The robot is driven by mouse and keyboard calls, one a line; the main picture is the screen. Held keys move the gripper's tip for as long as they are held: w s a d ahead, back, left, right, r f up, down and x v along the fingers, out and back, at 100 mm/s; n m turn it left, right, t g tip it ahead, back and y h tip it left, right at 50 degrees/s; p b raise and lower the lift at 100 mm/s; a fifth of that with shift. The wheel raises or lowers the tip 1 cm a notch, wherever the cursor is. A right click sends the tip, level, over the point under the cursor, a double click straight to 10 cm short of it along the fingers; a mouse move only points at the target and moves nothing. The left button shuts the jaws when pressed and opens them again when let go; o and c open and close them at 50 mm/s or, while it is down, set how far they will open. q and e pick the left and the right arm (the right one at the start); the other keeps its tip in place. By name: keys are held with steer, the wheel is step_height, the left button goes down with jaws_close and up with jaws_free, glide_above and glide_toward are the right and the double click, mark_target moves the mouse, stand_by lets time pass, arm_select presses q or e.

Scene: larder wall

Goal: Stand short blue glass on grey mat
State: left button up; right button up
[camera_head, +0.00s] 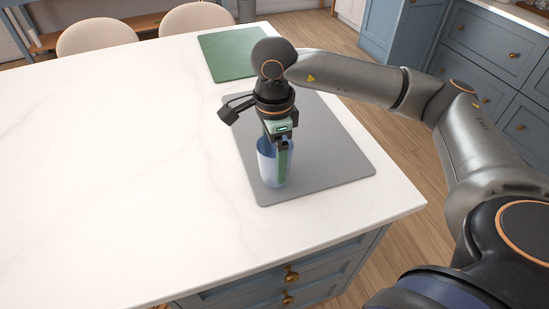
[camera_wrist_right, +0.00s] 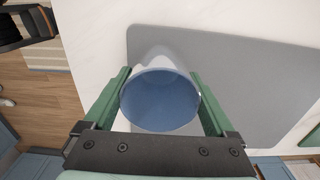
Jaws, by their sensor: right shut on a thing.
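The short blue glass (camera_head: 265,165) is upright at the near left part of the grey mat (camera_head: 325,150) in the head view. My right gripper (camera_head: 279,164) points down and is shut on the glass, its green fingers on either side of the wall. In the right wrist view the open mouth of the glass (camera_wrist_right: 160,100) sits between both fingers (camera_wrist_right: 160,98), with the grey mat (camera_wrist_right: 240,75) beyond it. Whether the base of the glass touches the mat or hangs just above it, I cannot tell. My left gripper is out of view.
A green mat (camera_head: 228,54) lies farther back on the white marble counter (camera_head: 120,150). The counter's left side is clear. Two beige chairs (camera_head: 95,36) stand behind it. The counter's right edge is close to the grey mat, with wooden floor beyond.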

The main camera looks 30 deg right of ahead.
steer(key=shift+f, duration=0.75)
steer(key=shift+f, duration=0.2)
steer(key=o, duration=1.3)
steer(key=shift+o, duration=0.2)
step_height(320, 180, up, 12)
steer(key=shift+r, duration=0.25)
